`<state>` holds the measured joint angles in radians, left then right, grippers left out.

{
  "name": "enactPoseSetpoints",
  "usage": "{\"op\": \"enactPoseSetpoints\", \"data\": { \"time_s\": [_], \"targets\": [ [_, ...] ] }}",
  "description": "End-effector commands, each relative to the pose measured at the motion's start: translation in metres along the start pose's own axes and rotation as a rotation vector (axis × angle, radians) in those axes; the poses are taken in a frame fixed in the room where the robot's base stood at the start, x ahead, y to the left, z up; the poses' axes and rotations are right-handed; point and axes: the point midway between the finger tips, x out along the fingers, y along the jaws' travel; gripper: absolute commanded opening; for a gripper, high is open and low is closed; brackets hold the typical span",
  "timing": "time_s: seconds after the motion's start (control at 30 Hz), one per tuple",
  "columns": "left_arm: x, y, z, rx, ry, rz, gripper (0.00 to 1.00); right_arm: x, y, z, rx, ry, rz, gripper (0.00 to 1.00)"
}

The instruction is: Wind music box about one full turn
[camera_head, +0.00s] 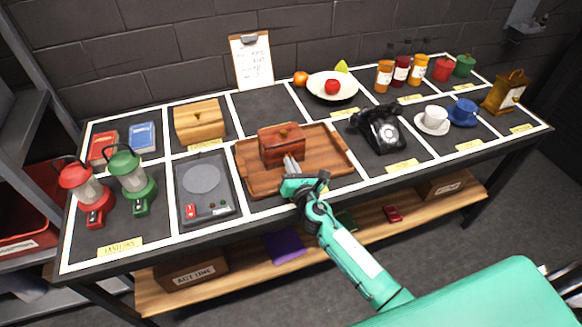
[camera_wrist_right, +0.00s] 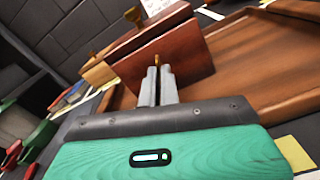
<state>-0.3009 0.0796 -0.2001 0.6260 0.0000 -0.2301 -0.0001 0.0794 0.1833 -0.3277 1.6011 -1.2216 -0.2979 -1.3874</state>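The music box (camera_head: 281,147) is a reddish-brown wooden box with a knob on its lid, standing upright on a brown wooden tray (camera_head: 254,183). In the right wrist view the music box (camera_wrist_right: 180,52) has a small brass key (camera_wrist_right: 157,59) on its near face. My right gripper (camera_head: 290,161) reaches in from the front over the tray. In the wrist view its two grey fingers (camera_wrist_right: 157,74) are close together on either side of the key and look shut on it. The fingers hide part of the key. My left gripper is not in view.
A grey scale (camera_head: 203,187) and two lanterns (camera_head: 130,176) stand left of the tray. A lighter wooden box (camera_head: 199,121) is behind left. A black telephone (camera_head: 380,130) stands to the right. The mat behind the tray is clear.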

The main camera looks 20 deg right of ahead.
Motion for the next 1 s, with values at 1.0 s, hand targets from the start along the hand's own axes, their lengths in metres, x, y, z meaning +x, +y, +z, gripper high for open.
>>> {"op": "enactPoseSetpoints", "data": {
  "time_s": [1.0],
  "targets": [
    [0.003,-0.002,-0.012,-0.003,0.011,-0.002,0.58,0.0,0.0,-0.001,0.184,0.001,0.0,0.19]
  ]
}}
